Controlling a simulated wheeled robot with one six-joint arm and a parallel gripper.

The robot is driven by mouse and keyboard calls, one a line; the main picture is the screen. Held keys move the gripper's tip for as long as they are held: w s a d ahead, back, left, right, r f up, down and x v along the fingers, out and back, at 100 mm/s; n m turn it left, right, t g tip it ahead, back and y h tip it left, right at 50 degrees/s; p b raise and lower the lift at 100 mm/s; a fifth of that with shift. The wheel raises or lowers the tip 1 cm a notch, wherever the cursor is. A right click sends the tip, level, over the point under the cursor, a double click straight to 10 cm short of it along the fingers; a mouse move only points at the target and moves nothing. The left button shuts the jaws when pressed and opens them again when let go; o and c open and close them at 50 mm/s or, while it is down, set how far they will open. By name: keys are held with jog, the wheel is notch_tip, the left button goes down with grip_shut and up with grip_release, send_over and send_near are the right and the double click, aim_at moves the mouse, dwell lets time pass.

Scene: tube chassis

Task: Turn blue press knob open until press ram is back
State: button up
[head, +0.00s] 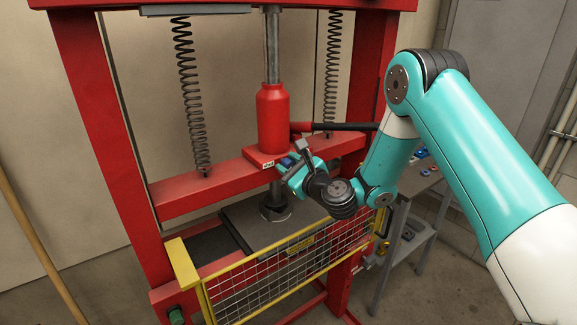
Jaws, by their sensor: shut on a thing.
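The red press frame (95,130) stands upright with a red bottle jack (272,118) on its crossbeam (195,187). My gripper (286,164) is at the foot of the jack, on its right front side. It is shut on the blue press knob (287,161), of which only a small dark blue part shows between the jaws. The knob's turned angle cannot be told. The press ram (273,194) shows below the crossbeam, with its foot (275,212) low over the grey press bed plate (245,222). Whether the foot touches anything there cannot be told.
A yellow-framed mesh guard (270,285) stands across the front of the press. Coil springs (187,90) hang at both sides of the jack. A black-gripped jack handle (335,127) sticks out right, close to my arm. A grey side table (415,215) stands at the right.

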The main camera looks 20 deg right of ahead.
jog(key=shift+n, duration=0.3)
jog(key=n+b, duration=0.2)
jog(key=n, duration=0.1)
jog(key=shift+f+n, duration=0.1)
jog(key=shift+n, duration=0.3)
jog(key=n+b, duration=0.2)
jog(key=n, duration=0.2)
jog(key=shift+b, duration=0.3)
jog(key=n+b, duration=0.1)
jog(key=n, duration=0.1)
jog(key=n+b, duration=0.2)
jog(key=n, duration=0.1)
jog(key=shift+f+n+b, duration=0.25)
jog(key=shift+n+b, duration=0.05)
jog(key=shift+b, duration=0.05)
jog(key=shift+n+h+b, duration=0.4)
jog(key=shift+n+b, duration=0.85)
jog(key=shift+n, duration=0.35)
jog(key=shift+r, duration=0.1)
